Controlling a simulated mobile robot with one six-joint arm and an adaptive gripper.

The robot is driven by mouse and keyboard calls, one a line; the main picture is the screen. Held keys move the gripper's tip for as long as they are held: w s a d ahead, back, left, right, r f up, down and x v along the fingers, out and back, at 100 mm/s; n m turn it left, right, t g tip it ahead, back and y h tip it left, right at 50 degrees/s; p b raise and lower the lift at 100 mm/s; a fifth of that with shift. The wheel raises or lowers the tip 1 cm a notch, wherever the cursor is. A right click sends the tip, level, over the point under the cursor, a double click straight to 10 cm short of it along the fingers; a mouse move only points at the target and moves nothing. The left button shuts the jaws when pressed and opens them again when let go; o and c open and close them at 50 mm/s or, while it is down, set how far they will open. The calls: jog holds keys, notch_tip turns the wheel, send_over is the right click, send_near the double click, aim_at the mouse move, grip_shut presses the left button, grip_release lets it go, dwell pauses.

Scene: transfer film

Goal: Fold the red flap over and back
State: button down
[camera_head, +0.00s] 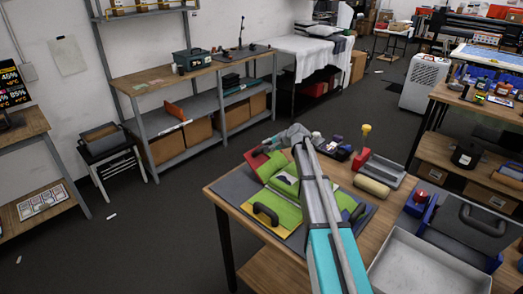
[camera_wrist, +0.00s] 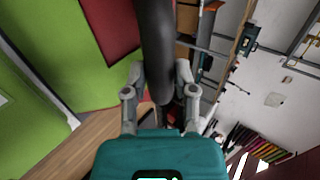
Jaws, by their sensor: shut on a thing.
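The red flap (camera_head: 264,165) stands tilted up at the far left part of the green-and-grey sheet on the table. My gripper (camera_head: 266,147) is at the flap's upper edge, at the end of my arm reaching in from the right. In the wrist view, my gripper (camera_wrist: 160,98) has its two fingers shut around a thick dark handle (camera_wrist: 156,40). The red surface (camera_wrist: 112,28) shows beside the handle, with green panels (camera_wrist: 75,80) to its left. My arm hides part of the green sheet (camera_head: 287,213) in the head view.
A second black handle (camera_head: 265,214) stands on the nearer green panel. A beige roll (camera_head: 371,186), a grey tray (camera_head: 383,169) and a yellow-topped tool (camera_head: 366,131) are to the right. A large white bin (camera_head: 425,270) is at the front right. Open floor lies left of the table.

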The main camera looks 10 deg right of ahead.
jog(key=shift+s+d+r+t+y+b, duration=0.1)
jog(key=shift+s+d+t+y+b, duration=0.45)
jog(key=shift+s+d+b, duration=0.75)
jog(key=shift+s+d+r+t+y+b, duration=0.1)
jog(key=shift+s+d+t+y+b, duration=0.5)
jog(key=shift+s+d, duration=0.8)
jog(key=shift+s+d+r+t+y+b, duration=0.1)
jog(key=shift+s+d+t+y+b, duration=0.4)
jog(key=shift+s+d+b, duration=0.9)
jog(key=shift+s+a+p, duration=0.35)
jog(key=shift+a, duration=0.25)
jog(key=c, duration=0.9)
grip_release()
jog(key=o, duration=0.5)
jog(key=shift+w+f, duration=0.25)
jog(key=shift+c, duration=0.2)
jog(key=shift+r, duration=0.1)
jog(key=shift+s+d+r, duration=0.1)
jog(key=shift+d+r, duration=0.05)
